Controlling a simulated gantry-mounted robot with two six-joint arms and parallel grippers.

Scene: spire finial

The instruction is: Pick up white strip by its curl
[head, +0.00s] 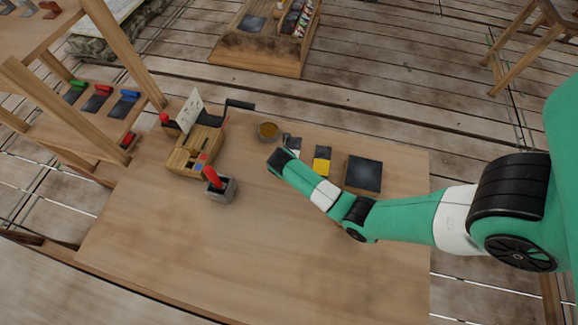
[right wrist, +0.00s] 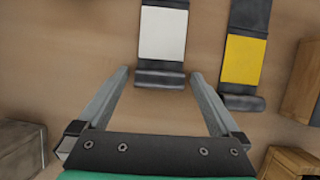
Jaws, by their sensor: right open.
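The white strip (right wrist: 163,35) is a dark piece with a white panel, ending in a rolled dark curl (right wrist: 160,79) at its near end. In the right wrist view my right gripper (right wrist: 160,74) is open, with one finger on each side of the curl and gaps visible on both sides. I cannot tell how high the fingers are above the table. In the head view the white strip (head: 292,142) lies just beyond my right gripper (head: 281,160), which partly covers it. My left gripper is out of view.
A yellow strip (right wrist: 244,58) lies close to the right. The table's front is clear.

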